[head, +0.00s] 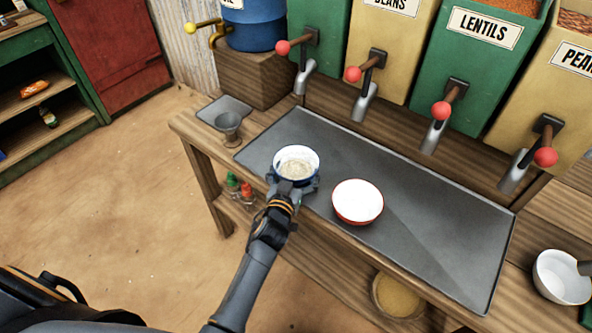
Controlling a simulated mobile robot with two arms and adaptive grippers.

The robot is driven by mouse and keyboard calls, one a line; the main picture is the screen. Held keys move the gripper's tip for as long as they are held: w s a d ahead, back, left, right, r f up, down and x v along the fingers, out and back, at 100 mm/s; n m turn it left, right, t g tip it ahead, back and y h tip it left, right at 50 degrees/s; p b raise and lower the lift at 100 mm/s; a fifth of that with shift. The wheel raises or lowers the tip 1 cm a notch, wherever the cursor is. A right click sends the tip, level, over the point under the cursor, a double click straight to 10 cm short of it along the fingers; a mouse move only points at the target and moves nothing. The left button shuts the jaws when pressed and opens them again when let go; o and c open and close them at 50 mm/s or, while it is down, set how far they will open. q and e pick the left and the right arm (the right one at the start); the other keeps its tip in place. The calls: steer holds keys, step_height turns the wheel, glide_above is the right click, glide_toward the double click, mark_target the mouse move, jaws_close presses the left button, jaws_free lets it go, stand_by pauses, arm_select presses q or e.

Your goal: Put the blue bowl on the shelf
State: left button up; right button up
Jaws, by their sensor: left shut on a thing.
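The blue bowl (309,176) has a white inside and holds something pale and grainy. It is upright over the left part of the grey metal tray on the counter; I cannot tell whether it touches the tray. My left gripper (293,184) is shut on the near side of its rim. A green shelf unit (83,99) with wooden boards stands at the far left, holding an orange packet (34,89) and a small jar (48,118). My right gripper does not show.
A red-rimmed white bowl (357,202) stands right of the blue bowl on the metal tray (440,246). Dispensers with red-knobbed levers line the back. A grey funnel-like cup (229,127) stands at left. A white bowl (560,279) is at far right. The floor toward the shelves is clear.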

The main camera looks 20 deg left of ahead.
arm_select(q)
steer(key=o, duration=1)
steer(key=shift+f, duration=0.1)
steer(key=s, duration=0.4)
steer(key=s+r+b, duration=0.1)
steer(key=s, duration=0.4)
steer(key=s+r, duration=0.1)
steer(key=s, duration=0.3)
steer(key=shift+s+d+r, duration=0.1)
steer(key=shift+s+d, duration=0.25)
steer(key=shift+d, duration=0.05)
